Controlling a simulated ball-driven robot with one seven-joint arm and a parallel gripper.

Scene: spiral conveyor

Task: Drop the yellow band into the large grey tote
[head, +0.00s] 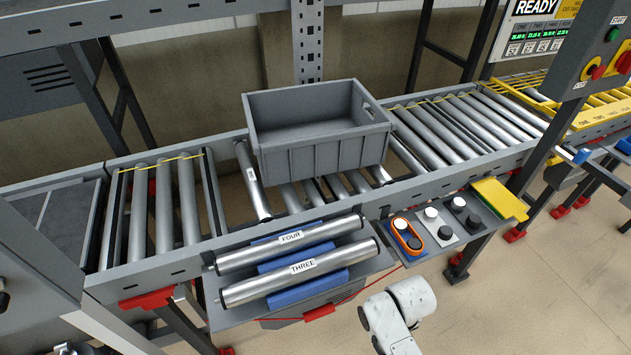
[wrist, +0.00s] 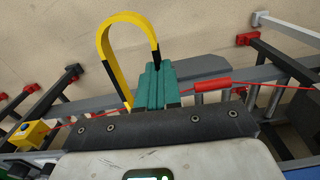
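In the wrist view, a yellow band (wrist: 108,62) with black sections stands up as an open loop from my gripper (wrist: 158,72). The gripper's teal fingers are close together, shut on the band. A large open grey tote (head: 320,144) sits upright on the conveyor in the middle of the head view, and its visible inside looks empty. My gripper and the held band are not in the head view; only a white part of my arm shows at the bottom. The tote cannot be made out in the wrist view.
Rollers labelled FOUR (head: 290,240) and THREE (head: 300,270) lie on blue supports on a front shelf. An orange band (head: 397,223) loops around knobs on a panel right of them. A red cord (head: 352,298) hangs along the shelf front. A grey bin (head: 300,314) is partly hidden below.

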